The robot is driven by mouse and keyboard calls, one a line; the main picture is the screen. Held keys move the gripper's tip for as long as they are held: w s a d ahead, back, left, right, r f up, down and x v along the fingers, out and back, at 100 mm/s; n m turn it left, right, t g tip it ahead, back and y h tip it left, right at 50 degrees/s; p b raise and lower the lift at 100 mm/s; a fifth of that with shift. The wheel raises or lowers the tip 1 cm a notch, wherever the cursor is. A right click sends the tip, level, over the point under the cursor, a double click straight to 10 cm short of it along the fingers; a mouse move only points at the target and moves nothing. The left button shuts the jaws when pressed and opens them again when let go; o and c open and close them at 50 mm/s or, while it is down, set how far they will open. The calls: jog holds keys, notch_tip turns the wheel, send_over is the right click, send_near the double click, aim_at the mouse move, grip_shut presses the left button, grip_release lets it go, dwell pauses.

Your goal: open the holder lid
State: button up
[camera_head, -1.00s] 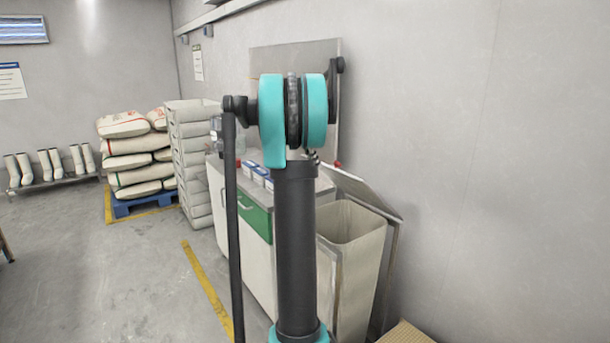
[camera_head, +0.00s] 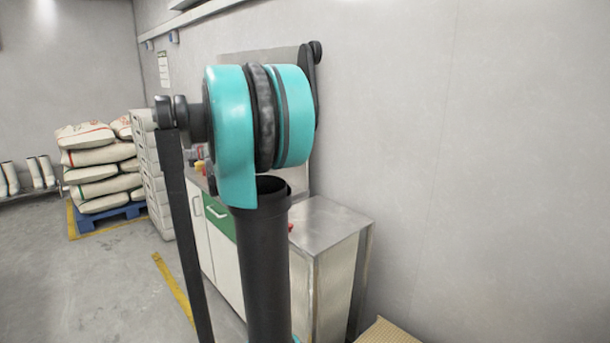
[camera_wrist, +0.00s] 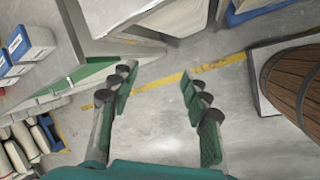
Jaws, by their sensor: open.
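The metal holder (camera_head: 335,285) stands against the right wall in the head view, partly behind my arm. Its lid (camera_head: 328,226) is a flat steel top that looks level and shut; its left part is hidden by my arm. In the wrist view my gripper (camera_wrist: 158,80) is open and empty, with bare floor between its fingers. Pale and grey panels (camera_wrist: 130,12) fill the top of that view; I cannot tell which belong to the holder. The gripper does not show in the head view, so its distance from the lid is unclear.
A white cabinet with a green drawer (camera_head: 219,217) stands left of the holder. Sacks (camera_head: 100,180) on a blue pallet (camera_head: 108,215) are at the left. The wrist view shows a wooden barrel (camera_wrist: 295,80) at right and blue-white boxes (camera_wrist: 28,42) at left. Floor left of the cabinet is clear.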

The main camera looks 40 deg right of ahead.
jog(key=s+a+f+m+t+y, duration=0.1)
jog(key=s+a+f+m+y, duration=0.1)
jog(key=s+a+f+m, duration=0.4)
jog(key=s+a+f+m+y, duration=0.15)
jog(key=s+a+f, duration=0.25)
jog(key=s+a, duration=0.55)
jog(key=w+d+r+n+g+h, duration=0.1)
jog(key=w+d+r+n+h, duration=0.2)
jog(key=w+d+r+n, duration=0.5)
jog(key=w+d+r+n+g+h, duration=0.15)
jog(key=w+d+r, duration=0.25)
jog(key=d+r, duration=0.85)
jog(key=w+d+r+n+g+h, duration=0.1)
jog(key=w+d+r+n+h, duration=0.35)
jog(key=d+r, duration=0.55)
jog(key=w+a+f+x, duration=0.1)
jog(key=x, duration=1.4)
jog(key=shift+w+f+n+t+y, duration=0.3)
jog(key=shift+w+n+t+y, duration=0.05)
jog(key=shift+n+y, duration=0.1)
jog(key=shift+d, duration=0.1)
jog(key=shift+c, duration=0.5)
grip_shut()
jog(key=c, duration=0.9)
grip_release()
jog(key=o, duration=1)
